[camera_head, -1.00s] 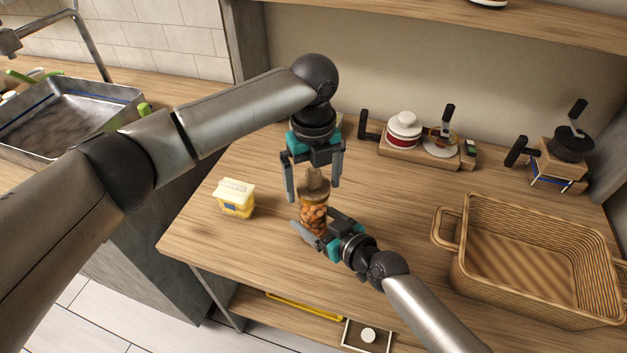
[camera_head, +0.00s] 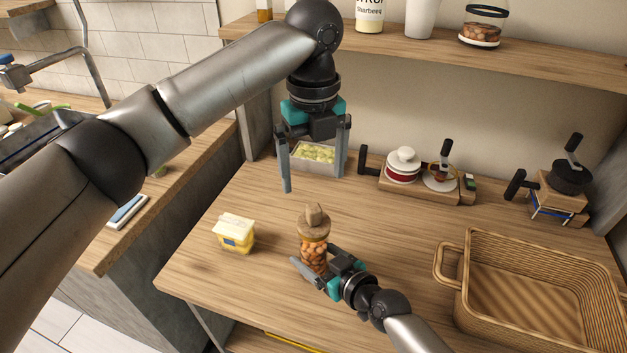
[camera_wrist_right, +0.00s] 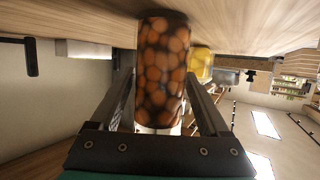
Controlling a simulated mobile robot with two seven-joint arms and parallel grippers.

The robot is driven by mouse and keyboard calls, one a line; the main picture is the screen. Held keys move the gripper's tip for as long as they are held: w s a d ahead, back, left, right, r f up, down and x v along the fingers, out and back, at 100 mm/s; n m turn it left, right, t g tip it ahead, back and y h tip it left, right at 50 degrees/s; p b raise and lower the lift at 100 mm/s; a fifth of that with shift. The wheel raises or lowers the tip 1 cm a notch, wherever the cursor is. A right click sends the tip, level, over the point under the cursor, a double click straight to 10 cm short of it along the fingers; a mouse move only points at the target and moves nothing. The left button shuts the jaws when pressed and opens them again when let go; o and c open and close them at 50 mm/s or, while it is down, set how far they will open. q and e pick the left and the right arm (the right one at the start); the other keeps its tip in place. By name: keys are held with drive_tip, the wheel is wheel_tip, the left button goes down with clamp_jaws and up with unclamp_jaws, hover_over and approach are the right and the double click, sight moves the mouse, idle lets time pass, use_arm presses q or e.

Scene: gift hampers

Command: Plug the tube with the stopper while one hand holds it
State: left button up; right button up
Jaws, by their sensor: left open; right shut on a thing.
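The tube (camera_head: 313,256) is a clear jar of orange-brown round pieces, standing upright on the wooden table. The stopper (camera_head: 314,221), wooden with a blocky knob, sits on the tube's mouth and looks level. How deep it sits I cannot tell. My right gripper (camera_head: 315,262) is shut on the tube's lower part from the front right. In the right wrist view the tube (camera_wrist_right: 162,70) stands between the two fingers; the stopper is not clearly seen there. My left gripper (camera_head: 313,181) is open and empty, pointing down above the stopper and clear of it.
A yellow tub with a pale lid (camera_head: 235,232) stands left of the tube. A wicker basket (camera_head: 450,275) is at the right. A container of pale green pieces (camera_head: 316,155) stands behind my left gripper. Wooden racks (camera_head: 420,188) line the back wall below a shelf (camera_head: 450,58).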

drive_tip(key=o, duration=0.9)
drive_tip(key=v, duration=1.2)
